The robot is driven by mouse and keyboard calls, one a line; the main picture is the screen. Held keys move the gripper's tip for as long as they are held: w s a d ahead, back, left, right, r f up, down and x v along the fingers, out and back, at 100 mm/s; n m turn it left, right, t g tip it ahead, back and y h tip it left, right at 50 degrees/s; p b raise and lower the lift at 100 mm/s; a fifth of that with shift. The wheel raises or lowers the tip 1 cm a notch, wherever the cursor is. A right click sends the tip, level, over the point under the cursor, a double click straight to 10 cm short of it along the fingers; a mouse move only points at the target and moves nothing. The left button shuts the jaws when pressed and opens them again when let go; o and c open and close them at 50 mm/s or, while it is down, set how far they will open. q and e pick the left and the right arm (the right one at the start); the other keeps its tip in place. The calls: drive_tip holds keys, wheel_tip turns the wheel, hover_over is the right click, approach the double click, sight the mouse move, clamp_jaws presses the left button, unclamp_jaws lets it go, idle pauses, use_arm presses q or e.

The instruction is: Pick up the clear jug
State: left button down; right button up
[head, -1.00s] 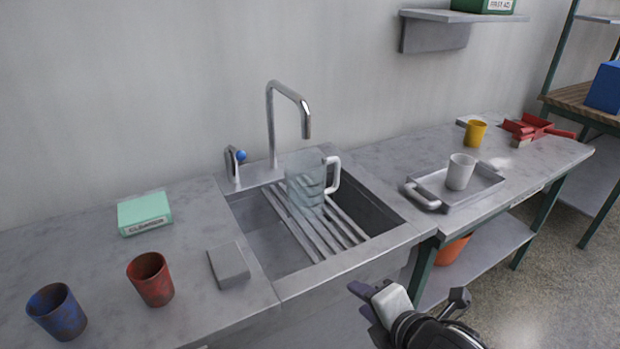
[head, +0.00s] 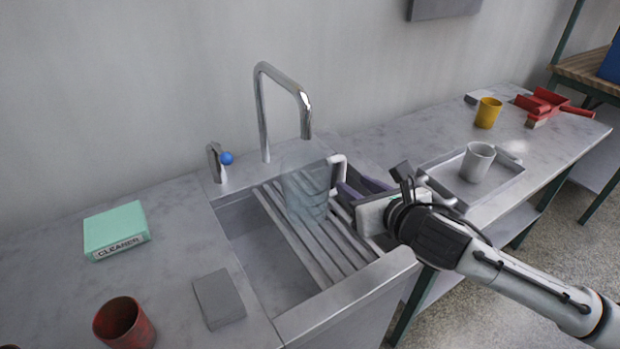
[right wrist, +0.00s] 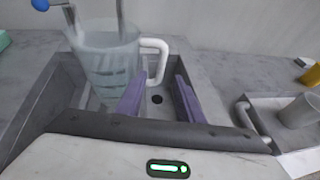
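The clear jug (head: 304,190) stands upright on the slatted rack in the sink, below the faucet. Its white handle (head: 340,172) points right, towards my right gripper. The jug also shows at the upper left of the right wrist view (right wrist: 108,62), with the handle just beyond the fingers. My right gripper (head: 360,190) is just right of the jug, at the handle's side. Its two purple fingers (right wrist: 160,97) are apart, with no object gripped between them. Whether a finger touches the handle cannot be told. My left gripper is not in view.
The faucet (head: 262,115) rises behind the jug. The sink's front rim (head: 350,295) is near my right arm. A cleaner box (head: 116,230), grey block (head: 219,298) and red cup (head: 123,322) are left.

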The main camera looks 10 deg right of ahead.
sight(343, 178)
drive_tip(key=x, duration=0.2)
drive_tip(key=shift+w+a+f, duration=0.1)
drive_tip(key=shift+w+a, duration=0.05)
drive_tip(key=shift+w, duration=0.15)
drive_tip(key=shift+x, duration=2.7)
drive_tip(key=shift+f, duration=0.1)
drive_tip(key=shift+c, duration=0.3)
clamp_jaws()
